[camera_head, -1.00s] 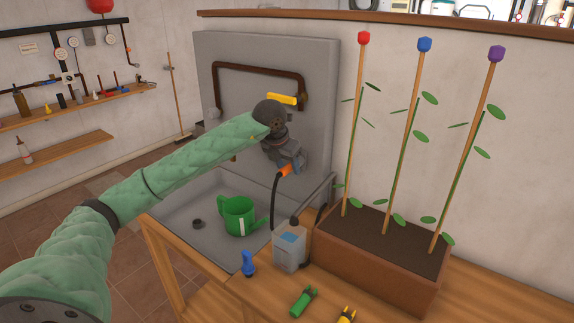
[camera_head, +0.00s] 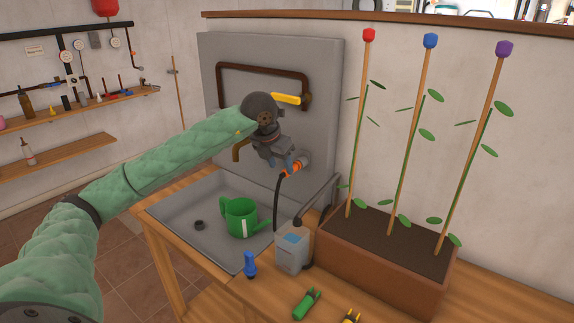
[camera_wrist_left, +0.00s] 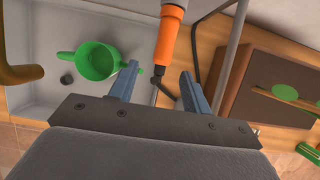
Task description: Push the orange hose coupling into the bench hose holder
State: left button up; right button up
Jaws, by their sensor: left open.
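The orange hose coupling (camera_head: 291,168) is at the wall end of the bench, with a black hose hanging from it. In the left wrist view the coupling (camera_wrist_left: 165,48) meets a pale grey cylindrical fitting, apparently the hose holder (camera_wrist_left: 173,12), end to end. The holder (camera_head: 303,158) also shows in the head view; how deep the coupling sits is unclear. My left gripper (camera_head: 280,164) is open just behind the coupling. Its blue-grey fingers (camera_wrist_left: 159,70) stand apart on either side of the coupling's hose end, with visible gaps. My right gripper is not in view.
A green watering can (camera_head: 240,218) stands in the grey sink (camera_head: 175,212). A grey container (camera_head: 291,252) stands beside the planter (camera_head: 375,265) with three stakes.

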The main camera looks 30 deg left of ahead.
pick_arm(q)
jog(key=s+b, duration=0.2)
jog(key=s, duration=0.6)
jog(key=shift+a, duration=0.35)
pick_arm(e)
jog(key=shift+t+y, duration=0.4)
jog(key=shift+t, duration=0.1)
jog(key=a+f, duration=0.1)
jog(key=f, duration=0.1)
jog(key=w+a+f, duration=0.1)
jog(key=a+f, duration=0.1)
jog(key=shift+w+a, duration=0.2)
pick_arm(q)
jog(key=shift+s, duration=0.1)
jog(key=shift+a+r, duration=0.1)
jog(key=shift+r, duration=0.05)
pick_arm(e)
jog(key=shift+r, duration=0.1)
